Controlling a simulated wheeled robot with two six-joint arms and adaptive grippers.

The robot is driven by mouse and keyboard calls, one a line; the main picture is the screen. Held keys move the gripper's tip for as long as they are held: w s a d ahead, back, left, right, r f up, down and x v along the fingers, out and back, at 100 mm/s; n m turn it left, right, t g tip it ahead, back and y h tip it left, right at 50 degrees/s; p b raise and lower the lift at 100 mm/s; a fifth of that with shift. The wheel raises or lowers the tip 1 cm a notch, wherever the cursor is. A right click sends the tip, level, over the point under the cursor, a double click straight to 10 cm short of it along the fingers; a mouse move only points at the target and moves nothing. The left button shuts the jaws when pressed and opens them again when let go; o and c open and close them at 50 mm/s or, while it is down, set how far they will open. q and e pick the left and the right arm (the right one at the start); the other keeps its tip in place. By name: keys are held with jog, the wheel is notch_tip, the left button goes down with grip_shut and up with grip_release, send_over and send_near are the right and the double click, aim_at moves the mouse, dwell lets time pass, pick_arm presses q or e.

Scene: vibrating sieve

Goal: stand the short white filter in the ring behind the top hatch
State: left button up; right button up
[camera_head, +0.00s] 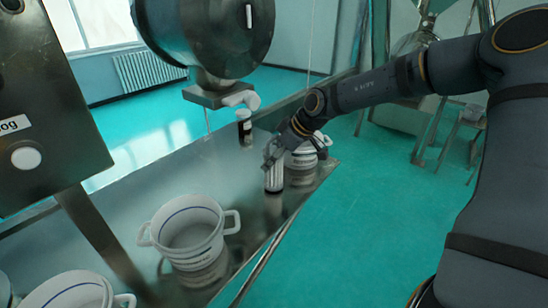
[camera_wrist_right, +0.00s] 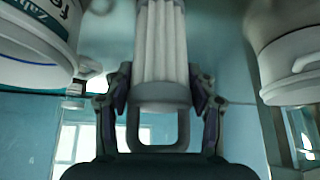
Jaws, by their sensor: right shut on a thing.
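A white ribbed filter (camera_head: 274,178) is upright near the right edge of the metal table. In the right wrist view the filter (camera_wrist_right: 160,50) has pleated sides and a loop handle. My right gripper (camera_head: 271,160) is shut on it, with a finger on each side near the handle end (camera_wrist_right: 155,105). I cannot tell whether the filter still touches the table. My left gripper is not in view. I cannot make out the ring or the top hatch for certain.
White two-handled pots stand on the table (camera_head: 215,165): one in the middle (camera_head: 190,228), one behind my gripper (camera_head: 305,150), one at lower left (camera_head: 75,290). A small white-topped object (camera_head: 244,117) stands farther back. A large metal drum (camera_head: 205,35) overhangs. A panel (camera_head: 45,110) blocks the left.

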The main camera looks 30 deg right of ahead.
jog(key=shift+f, duration=0.4)
jog(key=o, duration=1.3)
jog(key=shift+c, duration=0.2)
